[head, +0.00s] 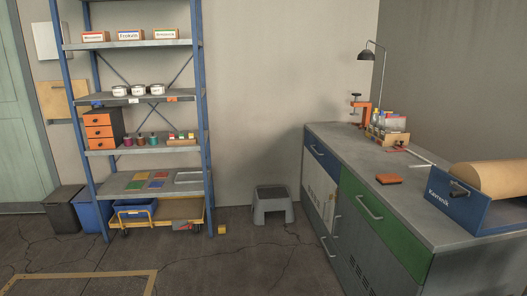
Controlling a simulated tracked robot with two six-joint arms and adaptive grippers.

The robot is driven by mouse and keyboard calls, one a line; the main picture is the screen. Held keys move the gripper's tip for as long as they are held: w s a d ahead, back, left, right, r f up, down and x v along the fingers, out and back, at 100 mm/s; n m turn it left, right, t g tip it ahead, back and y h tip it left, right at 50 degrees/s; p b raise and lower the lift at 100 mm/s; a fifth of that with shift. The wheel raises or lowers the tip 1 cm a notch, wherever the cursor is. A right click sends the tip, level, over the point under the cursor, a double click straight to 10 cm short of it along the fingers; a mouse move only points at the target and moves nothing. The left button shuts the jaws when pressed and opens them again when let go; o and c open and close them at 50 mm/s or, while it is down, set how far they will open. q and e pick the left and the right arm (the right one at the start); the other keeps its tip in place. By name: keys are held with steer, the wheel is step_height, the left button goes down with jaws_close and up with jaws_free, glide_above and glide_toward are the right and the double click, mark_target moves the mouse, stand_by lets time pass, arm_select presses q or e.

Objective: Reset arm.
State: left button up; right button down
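Neither of my grippers nor any part of my arms shows in the head view. The task names no object. The concrete-topped bench (350,150) stands at the right, with blue, green and grey drawers and doors on its front. On its top lie a small orange-brown block (389,179) and a blue holder (468,203) carrying a large brown paper roll (498,177).
An orange clamp (361,110), a desk lamp (368,56) and a holder with bottles (391,130) stand at the bench's far end. A blue-post shelf (151,97), bins (63,215) and a grey step stool (273,207) stand along the wall. The middle floor is clear.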

step_height(320, 180, down, 7)
steer(key=b, duration=0.6)
step_height(320, 180, up, 20)
steer(key=p, duration=2)
steer(key=shift+d, duration=0.1)
